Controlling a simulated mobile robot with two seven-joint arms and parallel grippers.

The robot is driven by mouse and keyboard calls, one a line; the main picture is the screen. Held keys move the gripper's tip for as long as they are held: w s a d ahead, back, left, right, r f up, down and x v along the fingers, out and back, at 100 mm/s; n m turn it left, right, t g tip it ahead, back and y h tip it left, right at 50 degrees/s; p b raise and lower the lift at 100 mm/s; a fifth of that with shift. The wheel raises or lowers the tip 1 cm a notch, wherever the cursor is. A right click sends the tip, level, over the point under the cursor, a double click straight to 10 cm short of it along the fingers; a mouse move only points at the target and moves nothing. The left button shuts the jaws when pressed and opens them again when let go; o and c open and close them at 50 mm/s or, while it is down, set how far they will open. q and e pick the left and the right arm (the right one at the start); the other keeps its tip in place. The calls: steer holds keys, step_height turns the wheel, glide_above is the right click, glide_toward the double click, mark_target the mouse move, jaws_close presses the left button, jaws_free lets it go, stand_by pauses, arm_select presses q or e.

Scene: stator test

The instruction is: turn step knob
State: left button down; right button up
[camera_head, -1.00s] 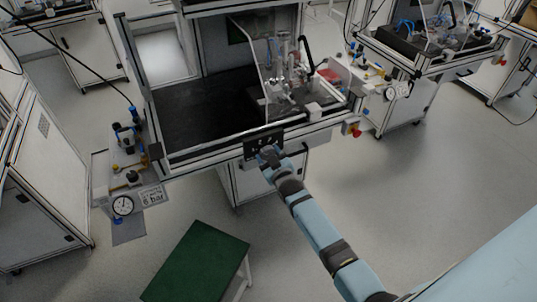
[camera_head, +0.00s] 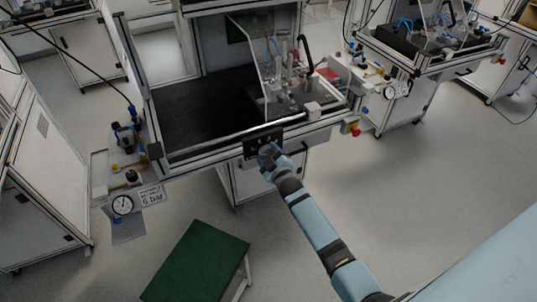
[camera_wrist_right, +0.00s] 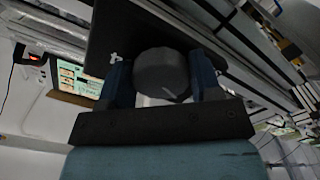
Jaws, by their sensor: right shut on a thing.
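The step knob (camera_wrist_right: 161,74) is a dark grey round knob with a light pointer mark, in the middle of the right wrist view. It sits on a black panel (camera_head: 250,147) at the front edge of the test bench. My right gripper (camera_head: 268,153) is at this panel, and in the right wrist view its two blue fingers (camera_wrist_right: 162,82) stand on either side of the knob, shut on it. In the head view the gripper hides the knob. My left gripper is not in view.
The test bench (camera_head: 205,150) has a dark work surface and a clear guard over a fixture (camera_head: 290,75). A green-topped stool (camera_head: 197,262) stands at the front left. A gauge panel (camera_head: 135,190) hangs at left. A red button (camera_head: 355,131) is right of the panel.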

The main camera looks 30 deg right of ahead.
steer(key=o, duration=0.9)
steer(key=s, duration=1.3)
steer(key=shift+s+a, duration=0.4)
